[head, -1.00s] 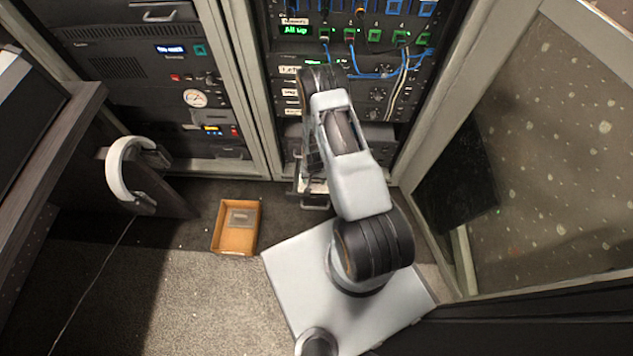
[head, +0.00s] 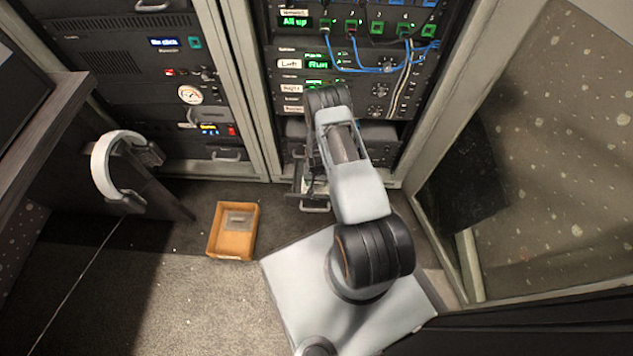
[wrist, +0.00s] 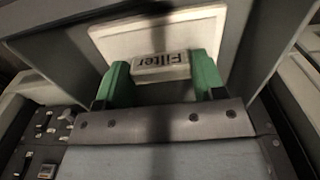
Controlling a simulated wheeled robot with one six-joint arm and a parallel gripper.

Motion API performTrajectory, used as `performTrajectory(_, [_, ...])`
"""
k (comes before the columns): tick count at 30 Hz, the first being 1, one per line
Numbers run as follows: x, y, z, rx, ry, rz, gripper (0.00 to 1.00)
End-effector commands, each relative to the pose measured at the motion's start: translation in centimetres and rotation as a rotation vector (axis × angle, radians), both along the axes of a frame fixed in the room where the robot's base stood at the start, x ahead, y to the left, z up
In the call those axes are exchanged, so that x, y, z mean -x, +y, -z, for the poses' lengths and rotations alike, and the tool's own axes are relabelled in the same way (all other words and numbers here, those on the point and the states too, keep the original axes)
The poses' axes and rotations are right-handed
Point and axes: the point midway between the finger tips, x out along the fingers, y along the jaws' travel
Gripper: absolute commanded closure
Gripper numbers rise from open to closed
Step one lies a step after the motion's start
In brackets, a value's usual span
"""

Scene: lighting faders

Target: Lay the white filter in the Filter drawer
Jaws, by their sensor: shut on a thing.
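The white filter (wrist: 150,38) is a flat, pale plate with a raised rim, in the upper middle of the wrist view. A white block lettered "Filter" upside down stands at its near side. My gripper (wrist: 161,72) has its green fingertips on either side of this block and is shut on it. Grey walls surround the plate on several sides; I cannot tell whether it touches them. In the head view the open drawer (head: 315,208) sticks out low in the right rack, mostly hidden by my arm.
An orange tray (head: 232,249) with a grey flat piece (head: 238,220) lies on the floor left of my base. Headphones (head: 104,170) hang by the desk at left. A glass panel (head: 560,180) closes the right side. Blue cables (head: 350,68) hang on the rack.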

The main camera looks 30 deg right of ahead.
Motion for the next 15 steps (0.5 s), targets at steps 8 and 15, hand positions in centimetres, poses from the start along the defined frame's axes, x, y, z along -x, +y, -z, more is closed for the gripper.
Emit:
performTrajectory(8, [0.02, 0.01, 0.28, 0.000, 0.000, 0.000, 0.35])
performTrajectory(15, [0.03, 0.02, 0.22, 0.000, 0.001, 0.000, 0.12])
